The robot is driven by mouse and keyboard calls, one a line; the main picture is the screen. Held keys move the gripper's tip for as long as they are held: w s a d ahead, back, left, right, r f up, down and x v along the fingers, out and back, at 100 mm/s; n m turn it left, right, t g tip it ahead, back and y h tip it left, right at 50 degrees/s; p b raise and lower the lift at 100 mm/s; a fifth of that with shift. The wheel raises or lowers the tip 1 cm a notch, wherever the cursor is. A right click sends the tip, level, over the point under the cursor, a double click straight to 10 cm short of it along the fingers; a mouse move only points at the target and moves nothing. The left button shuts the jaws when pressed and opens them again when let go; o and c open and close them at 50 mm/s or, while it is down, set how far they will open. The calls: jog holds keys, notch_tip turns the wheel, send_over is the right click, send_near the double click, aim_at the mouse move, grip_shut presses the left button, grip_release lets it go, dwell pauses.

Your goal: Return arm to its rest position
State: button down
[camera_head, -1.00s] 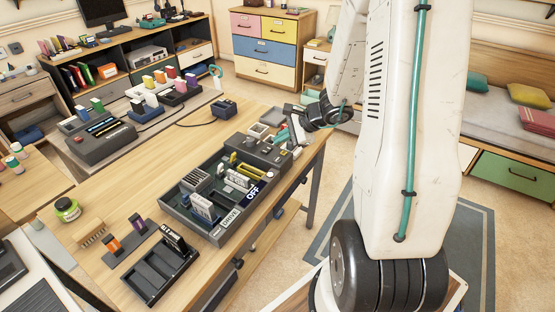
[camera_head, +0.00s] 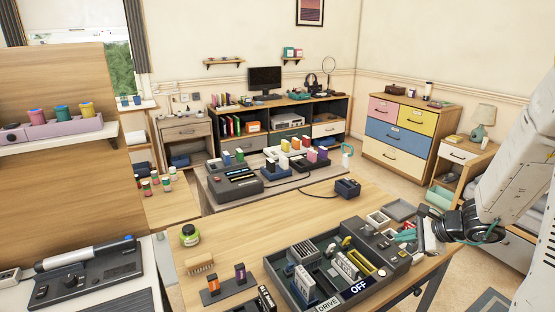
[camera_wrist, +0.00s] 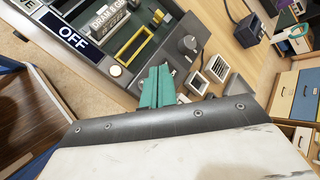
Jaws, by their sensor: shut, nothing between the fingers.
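My arm (camera_head: 525,175) comes in from the right edge of the head view, bent down over the desk's right end. My gripper (camera_head: 409,237) is at the console's far right corner. In the wrist view its teal fingers (camera_wrist: 157,86) lie together, shut and empty, over the edge of the dark console (camera_wrist: 190,25). In the head view the console (camera_head: 345,262) shows its DRIVE and OFF labels. I cannot tell whether the fingertips touch it.
Small grey trays (camera_head: 400,210) stand close beside my gripper on the wooden desk (camera_head: 225,232). A black device (camera_head: 347,188) with a cable sits behind. A drawer cabinet (camera_head: 396,134) stands at the back right. The desk's middle is partly clear.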

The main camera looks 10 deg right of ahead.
jog(key=s+a+r+n+g+y, duration=0.2)
jog(key=s+a+r+n+g, duration=0.5)
jog(key=s+a+n, duration=0.4)
jog(key=s+a+r+n+h, duration=0.3)
jog(key=s+r+n, duration=0.1)
jog(key=s+r, duration=0.2)
jog(key=s+a+r+n+h, duration=0.3)
jog(key=s+r+n+h, duration=0.1)
jog(key=s+r, duration=0.3)
jog(key=shift+s+n+t, duration=0.3)
jog(key=shift+s+n, duration=0.5)
jog(key=shift+s, duration=0.25)
